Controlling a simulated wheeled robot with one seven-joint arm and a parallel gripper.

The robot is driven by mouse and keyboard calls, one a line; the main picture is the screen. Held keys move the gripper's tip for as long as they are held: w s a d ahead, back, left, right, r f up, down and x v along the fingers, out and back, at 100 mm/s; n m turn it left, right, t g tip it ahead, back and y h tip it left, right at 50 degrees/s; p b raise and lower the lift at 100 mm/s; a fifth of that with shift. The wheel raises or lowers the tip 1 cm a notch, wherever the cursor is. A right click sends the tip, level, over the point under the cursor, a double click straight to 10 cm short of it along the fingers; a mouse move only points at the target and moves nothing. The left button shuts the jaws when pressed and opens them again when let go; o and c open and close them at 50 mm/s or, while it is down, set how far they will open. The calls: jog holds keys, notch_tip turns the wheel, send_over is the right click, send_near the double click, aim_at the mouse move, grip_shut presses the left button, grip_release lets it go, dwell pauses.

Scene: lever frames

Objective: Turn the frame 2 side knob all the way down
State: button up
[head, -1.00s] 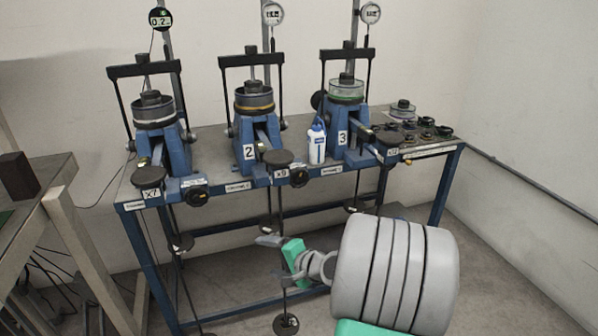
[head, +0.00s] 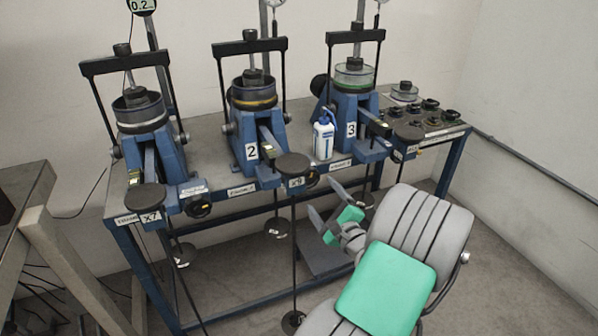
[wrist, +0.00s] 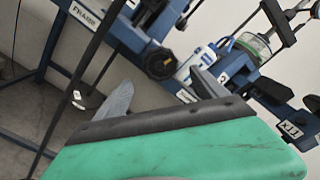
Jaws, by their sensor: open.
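Frame 2 (head: 247,125) is the middle blue lever frame, marked with a white "2" plate. Its black side knob (head: 312,178) is partly hidden behind the x9 weight hanger (head: 292,168). The knob's round face shows more clearly in the wrist view (wrist: 160,64). My gripper (head: 324,198) is open and empty, in front of the bench and just below the knob in the head view. Its grey fingertips point up toward the bench edge, apart from the knob. In the wrist view the knob appears beyond and between the fingers (wrist: 160,88).
Frame 1 (head: 145,130) stands left and frame 3 (head: 352,100) right on the blue bench. A white-blue bottle (head: 323,138) stands between frames 2 and 3. Hanging rods and discs, such as one disc (head: 293,322), drop below the bench front. Several weights (head: 430,112) lie at the right.

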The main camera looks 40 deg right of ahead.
aim_at(309, 181)
jog(key=p+x, duration=0.1)
jog(key=x, duration=0.8)
jog(key=shift+a+r, duration=0.1)
jog(key=shift+w, duration=0.25)
jog(key=shift+c, duration=0.3)
jog(key=shift+s, duration=0.1)
grip_shut()
